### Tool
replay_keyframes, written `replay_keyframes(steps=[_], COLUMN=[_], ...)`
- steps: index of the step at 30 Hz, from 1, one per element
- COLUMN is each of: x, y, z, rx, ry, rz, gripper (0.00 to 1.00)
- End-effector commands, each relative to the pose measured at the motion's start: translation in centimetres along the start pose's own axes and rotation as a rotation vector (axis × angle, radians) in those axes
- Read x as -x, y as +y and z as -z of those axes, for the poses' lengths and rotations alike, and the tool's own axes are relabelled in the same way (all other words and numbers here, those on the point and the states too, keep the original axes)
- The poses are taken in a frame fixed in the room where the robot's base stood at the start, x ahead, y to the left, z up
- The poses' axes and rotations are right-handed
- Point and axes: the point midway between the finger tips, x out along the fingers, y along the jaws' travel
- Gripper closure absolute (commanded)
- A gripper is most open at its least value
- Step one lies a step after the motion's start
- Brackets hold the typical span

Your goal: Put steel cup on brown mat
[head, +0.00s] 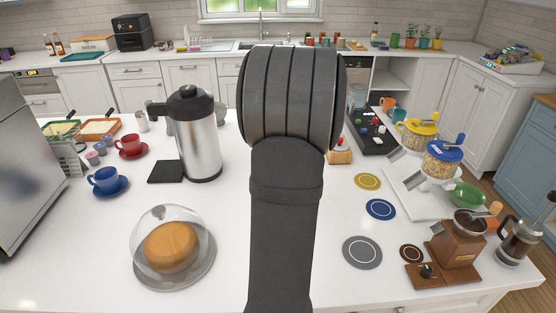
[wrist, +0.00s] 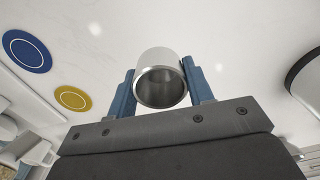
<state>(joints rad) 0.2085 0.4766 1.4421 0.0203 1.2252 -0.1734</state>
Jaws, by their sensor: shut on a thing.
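The steel cup (wrist: 162,80) is a small shiny cylinder with its open mouth toward the camera in the wrist view. My gripper (wrist: 159,72) is shut on it, with one blue finger on each side of the cup. White counter shows behind the cup; I cannot tell how high it is held. In the head view my arm hides both the gripper and the cup.
A larger grey mat (head: 362,252), blue mat (head: 380,209) and yellow mat (head: 367,181) lie near the brown one. A wooden grinder (head: 457,251) stands close to its right. A glass-domed cake (head: 172,247) and steel jug (head: 196,140) stand left of my arm.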

Motion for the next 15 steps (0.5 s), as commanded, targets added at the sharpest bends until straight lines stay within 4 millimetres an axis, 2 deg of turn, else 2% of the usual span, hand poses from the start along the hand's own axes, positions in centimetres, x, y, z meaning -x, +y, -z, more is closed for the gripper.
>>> replay_keyframes(steps=[1,3,7,11,15], x=[0.9,1.9,2.7,2.0,0.0], y=[1.4,2.7,3.9,3.0,0.3], z=[-0.7,-1.6,-2.5,-1.9,-0.1], rx=[-0.043,-0.092,-0.145,-0.156,-0.153], ry=[0.003,0.004,0.002,0.000,-0.002], rz=[-0.001,-0.002,-0.003,-0.002,-0.003], gripper=[0.74,0.74,0.74,0.74,0.74])
